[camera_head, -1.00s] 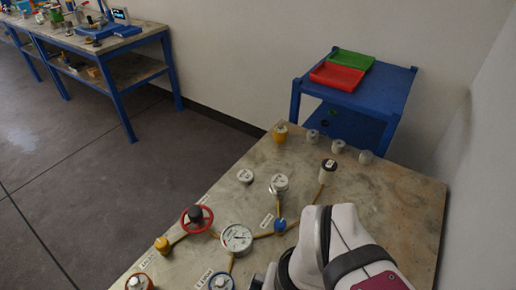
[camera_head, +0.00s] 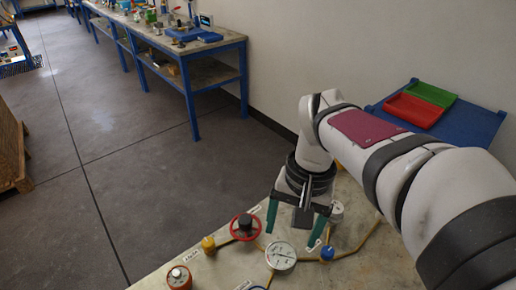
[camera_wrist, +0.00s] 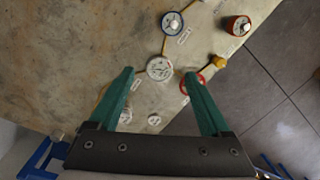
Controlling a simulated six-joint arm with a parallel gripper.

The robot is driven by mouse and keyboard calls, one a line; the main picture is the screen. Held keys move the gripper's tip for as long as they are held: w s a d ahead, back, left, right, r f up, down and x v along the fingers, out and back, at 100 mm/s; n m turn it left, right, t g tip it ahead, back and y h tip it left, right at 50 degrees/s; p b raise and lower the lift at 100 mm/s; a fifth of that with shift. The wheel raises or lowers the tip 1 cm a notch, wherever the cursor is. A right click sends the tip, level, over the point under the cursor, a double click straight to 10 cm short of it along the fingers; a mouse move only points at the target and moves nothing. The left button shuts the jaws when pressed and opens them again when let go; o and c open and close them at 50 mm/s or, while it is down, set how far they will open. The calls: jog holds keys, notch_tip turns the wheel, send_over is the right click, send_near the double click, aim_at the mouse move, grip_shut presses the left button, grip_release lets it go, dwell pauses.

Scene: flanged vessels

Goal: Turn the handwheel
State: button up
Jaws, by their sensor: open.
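The red handwheel (camera_head: 245,227) with a dark hub stands on the bench, at the lower middle of the head view. In the wrist view the red handwheel (camera_wrist: 187,88) is partly hidden behind the right green finger. My gripper (camera_head: 290,239) is open and empty, with its green fingers pointing down. It hangs to the right of the handwheel in the head view, apparently above the bench fittings. In the wrist view my gripper (camera_wrist: 160,73) has its fingertips on either side of the round white gauge (camera_wrist: 160,67), seen farther below.
Pipes join the gauge (camera_head: 281,256), a yellow fitting (camera_head: 208,245), a blue knob (camera_head: 327,254) and other fittings. A red-and-white fitting (camera_head: 178,277) stands at front left. Behind my arm is a blue cart (camera_head: 482,125) with red (camera_head: 414,110) and green (camera_head: 431,94) trays.

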jog(key=w+a+f+n, duration=0.1)
jog(key=w+a, duration=0.3)
jog(key=w, duration=0.4)
jog(key=n+h, duration=0.1)
jog(key=n, duration=0.1)
send_over(245, 219)
notch_tip(245, 219, down, 5)
notch_tip(245, 219, down, 16)
jog(key=shift+f, duration=0.2)
